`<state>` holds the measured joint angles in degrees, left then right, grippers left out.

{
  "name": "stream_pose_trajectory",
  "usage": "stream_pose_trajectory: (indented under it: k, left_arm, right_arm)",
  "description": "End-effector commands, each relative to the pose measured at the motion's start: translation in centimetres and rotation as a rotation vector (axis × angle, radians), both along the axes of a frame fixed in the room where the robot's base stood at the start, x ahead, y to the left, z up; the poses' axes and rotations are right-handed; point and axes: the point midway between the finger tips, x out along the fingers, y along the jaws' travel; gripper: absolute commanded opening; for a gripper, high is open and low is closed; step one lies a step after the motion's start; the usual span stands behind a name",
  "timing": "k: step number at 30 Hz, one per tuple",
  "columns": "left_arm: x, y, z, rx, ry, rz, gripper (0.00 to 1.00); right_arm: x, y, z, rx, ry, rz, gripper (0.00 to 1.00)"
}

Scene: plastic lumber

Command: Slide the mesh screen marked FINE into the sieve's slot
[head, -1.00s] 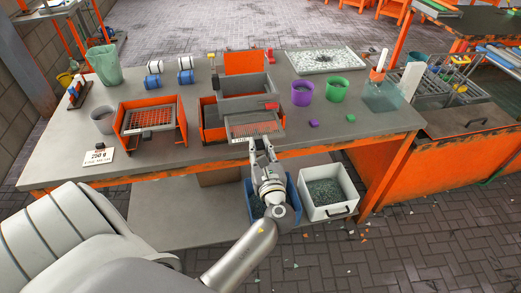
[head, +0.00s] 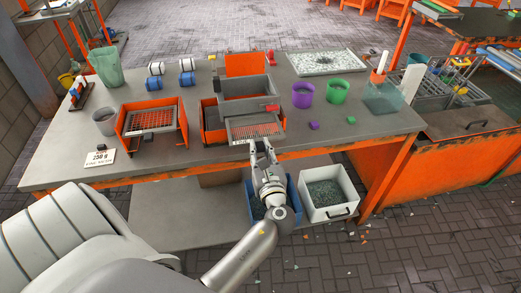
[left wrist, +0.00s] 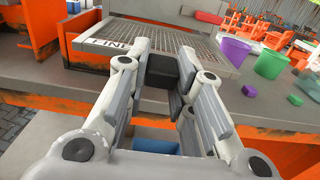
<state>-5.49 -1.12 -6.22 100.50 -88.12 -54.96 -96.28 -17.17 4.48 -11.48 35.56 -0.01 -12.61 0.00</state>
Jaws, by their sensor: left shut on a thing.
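The mesh screen marked FINE (head: 256,131) is a flat grey-framed grid at the front of the sieve (head: 247,88), a grey box with orange panels. The left wrist view shows its FINE label (left wrist: 109,43) on the near edge. My left gripper (head: 260,148) is in front of the screen, shut on its dark tab; the fingers (left wrist: 163,75) also show in the left wrist view. The screen lies roughly level under the sieve's upper frame. How far its far edge sits in the slot is hidden. My right gripper is not in view.
An orange stand with another mesh screen (head: 151,119) is at left, behind a 250 g card (head: 100,158). Purple (head: 302,95) and green (head: 337,91) cups stand right of the sieve. Small purple and green blocks lie near them. A bin of chips (head: 326,193) is below the table.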

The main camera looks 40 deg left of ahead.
Motion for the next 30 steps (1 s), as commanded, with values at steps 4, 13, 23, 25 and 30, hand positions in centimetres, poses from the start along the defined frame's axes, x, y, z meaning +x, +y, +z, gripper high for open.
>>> stream_pose_trajectory:
  k: [4, 13, 23, 25, 30]
  left_arm:
    - [0.01, 0.02, 0.06, 0.001, -0.001, 0.000, 0.00]
    - [0.02, 0.01, 0.13, 0.001, 0.000, 0.000, 0.00]
    - [0.02, 0.01, 0.07, 0.001, -0.001, 0.000, 0.00]
    - [0.01, 0.02, 0.07, 0.001, -0.001, 0.000, 0.00]
    - [0.02, 0.01, 0.14, 0.001, -0.001, 0.000, 0.00]
  right_arm:
    - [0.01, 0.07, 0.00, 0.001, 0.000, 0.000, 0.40]
    - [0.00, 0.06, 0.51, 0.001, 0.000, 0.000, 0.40]
    - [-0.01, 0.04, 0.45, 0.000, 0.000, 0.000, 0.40]
    - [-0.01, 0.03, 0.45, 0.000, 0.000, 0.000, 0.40]
    - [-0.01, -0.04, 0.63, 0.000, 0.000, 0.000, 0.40]
